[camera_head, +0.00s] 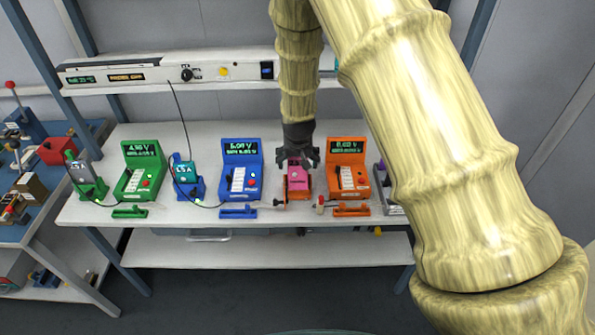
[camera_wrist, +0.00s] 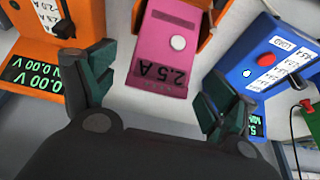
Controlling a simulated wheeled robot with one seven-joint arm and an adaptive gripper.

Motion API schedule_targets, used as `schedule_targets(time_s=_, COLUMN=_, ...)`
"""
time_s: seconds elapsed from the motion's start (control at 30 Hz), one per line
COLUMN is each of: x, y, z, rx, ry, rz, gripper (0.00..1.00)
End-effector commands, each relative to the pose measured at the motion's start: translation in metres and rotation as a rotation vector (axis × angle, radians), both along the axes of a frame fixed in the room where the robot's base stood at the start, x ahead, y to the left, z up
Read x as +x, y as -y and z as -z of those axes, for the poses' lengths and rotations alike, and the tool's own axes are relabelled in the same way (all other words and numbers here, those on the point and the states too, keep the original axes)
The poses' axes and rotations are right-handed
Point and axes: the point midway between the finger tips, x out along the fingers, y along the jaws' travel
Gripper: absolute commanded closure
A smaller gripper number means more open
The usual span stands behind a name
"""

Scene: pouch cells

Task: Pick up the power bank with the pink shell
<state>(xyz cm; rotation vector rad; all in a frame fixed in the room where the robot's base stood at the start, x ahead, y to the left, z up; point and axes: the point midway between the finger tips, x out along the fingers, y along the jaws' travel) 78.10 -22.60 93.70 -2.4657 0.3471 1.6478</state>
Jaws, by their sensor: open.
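The power bank with the pink shell (camera_head: 298,175) stands in an orange holder (camera_head: 298,193) on the workbench, between the blue and the orange testers. In the wrist view the pink power bank (camera_wrist: 168,50) shows its "2.5 A" label and a white round button. My gripper (camera_head: 300,160) is directly above and behind it in the head view. In the wrist view my gripper (camera_wrist: 155,100) is open, with one finger on each side of the power bank's near end. I cannot tell whether either finger touches it. The holder is mostly hidden.
A blue tester (camera_head: 240,170) stands left of the pink power bank and an orange tester (camera_head: 347,170) right of it, both close. A teal power bank (camera_head: 185,171) and a green tester (camera_head: 140,172) stand further left. A shelf unit (camera_head: 215,72) runs behind the bench.

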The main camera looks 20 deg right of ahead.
Motion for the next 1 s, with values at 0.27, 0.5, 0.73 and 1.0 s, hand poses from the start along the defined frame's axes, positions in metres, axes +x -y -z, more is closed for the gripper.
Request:
schedule_targets(time_s=0.27, x=0.008, y=0.003, z=0.020, rx=0.000, ry=-0.001, rz=0.000, gripper=0.14)
schedule_targets(time_s=0.5, x=0.010, y=0.003, z=0.025, rx=0.000, ry=0.000, rz=0.000, gripper=0.14)
schedule_targets(time_s=0.73, x=0.010, y=0.003, z=0.025, rx=0.000, ry=0.000, rz=0.000, gripper=0.29)
schedule_targets(time_s=1.0, x=0.010, y=0.003, z=0.025, rx=0.000, ry=0.000, rz=0.000, gripper=0.65)
